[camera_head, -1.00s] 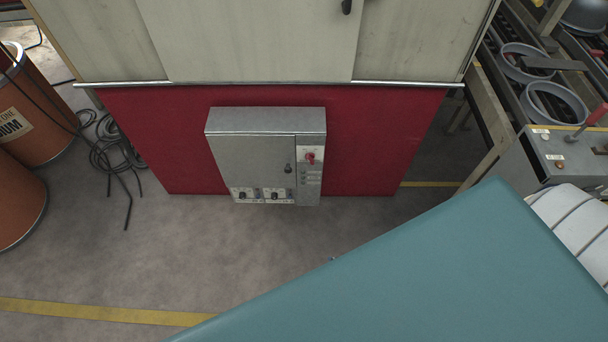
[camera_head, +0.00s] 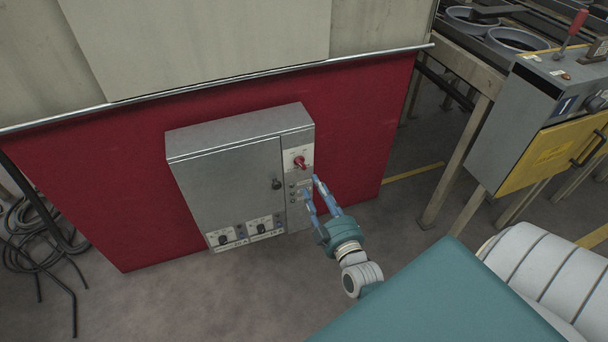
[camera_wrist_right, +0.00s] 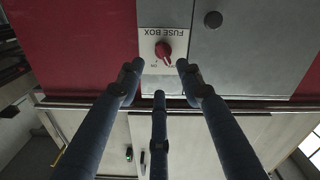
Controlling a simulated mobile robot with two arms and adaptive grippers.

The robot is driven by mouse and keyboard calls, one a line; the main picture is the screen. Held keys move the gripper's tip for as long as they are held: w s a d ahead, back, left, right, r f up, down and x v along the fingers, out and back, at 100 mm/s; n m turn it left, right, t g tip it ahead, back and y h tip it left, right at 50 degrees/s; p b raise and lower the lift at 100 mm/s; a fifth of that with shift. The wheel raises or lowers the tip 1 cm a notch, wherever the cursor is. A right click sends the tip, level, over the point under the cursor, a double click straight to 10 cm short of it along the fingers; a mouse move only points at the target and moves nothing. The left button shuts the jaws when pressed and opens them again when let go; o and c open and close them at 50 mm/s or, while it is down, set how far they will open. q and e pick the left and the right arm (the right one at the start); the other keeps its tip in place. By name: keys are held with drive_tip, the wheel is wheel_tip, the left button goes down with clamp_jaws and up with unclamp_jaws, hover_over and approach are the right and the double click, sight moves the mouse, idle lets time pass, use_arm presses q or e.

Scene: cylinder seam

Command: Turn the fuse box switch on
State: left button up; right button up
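The fuse box (camera_head: 232,168) is a grey metal cabinet on a red wall panel in the head view. Its red rotary switch (camera_head: 299,162) sits on a pale plate at the upper right of the box. In the right wrist view the red switch (camera_wrist_right: 163,50) is on a plate marked "FUSE BOX", upside down there, just beyond the fingertips. My right gripper (camera_head: 313,186) has its blue fingers spread, just below and right of the switch. The fingers (camera_wrist_right: 158,78) are apart with nothing between them. My left gripper is not in view.
A round black knob (camera_head: 276,184) is on the cabinet door, with black dials (camera_head: 224,239) along the bottom. A grey and yellow control box (camera_head: 540,120) stands at the right. Black cables (camera_head: 40,240) lie on the floor at left.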

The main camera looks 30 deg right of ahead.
sight(304, 166)
drive_tip(key=b+x, duration=0.1)
drive_tip(key=x, duration=0.6)
drive_tip(key=shift+w+f, duration=0.1)
drive_tip(key=shift+w, duration=0.25)
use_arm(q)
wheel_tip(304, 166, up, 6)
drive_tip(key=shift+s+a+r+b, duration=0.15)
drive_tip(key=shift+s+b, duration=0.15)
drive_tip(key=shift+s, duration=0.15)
use_arm(e)
drive_tip(key=shift+w+d, duration=0.15)
drive_tip(key=shift+w, duration=0.45)
clamp_jaws()
